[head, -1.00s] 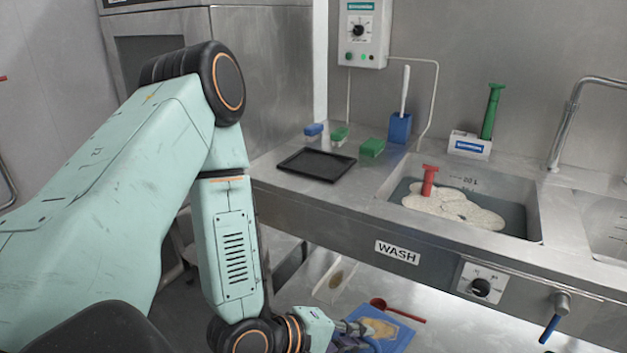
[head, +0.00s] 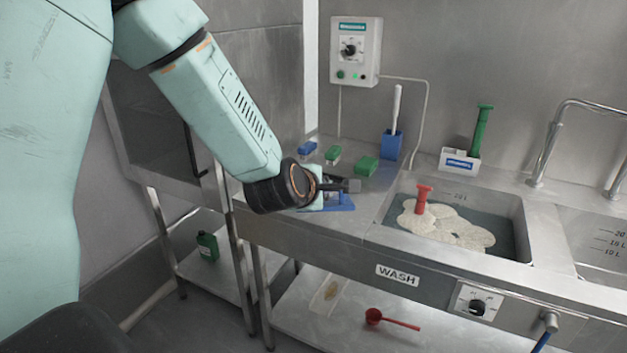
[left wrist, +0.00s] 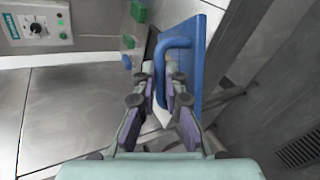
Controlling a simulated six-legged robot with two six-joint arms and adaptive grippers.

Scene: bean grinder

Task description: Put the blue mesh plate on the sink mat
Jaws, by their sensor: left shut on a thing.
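The blue mesh plate (head: 340,203) shows partly in the head view, at the counter left of the wash sink. My left gripper (head: 352,186) hides much of it. In the left wrist view the plate (left wrist: 197,55) stands edge-on, with its blue looped handle (left wrist: 180,43) between the fingers. My left gripper (left wrist: 160,72) is shut on that handle. The black sink mat is hidden behind the gripper and plate in the head view. I cannot tell whether the plate touches the counter or mat. My right gripper is not in view.
The wash sink (head: 509,205) holds a red-handled tool (head: 421,198) over pale round shapes. Green block (head: 366,165), blue holder (head: 391,145) and small brushes stand behind the plate. A red scoop (head: 392,321) lies on the lower shelf. A control box (head: 356,50) hangs on the wall.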

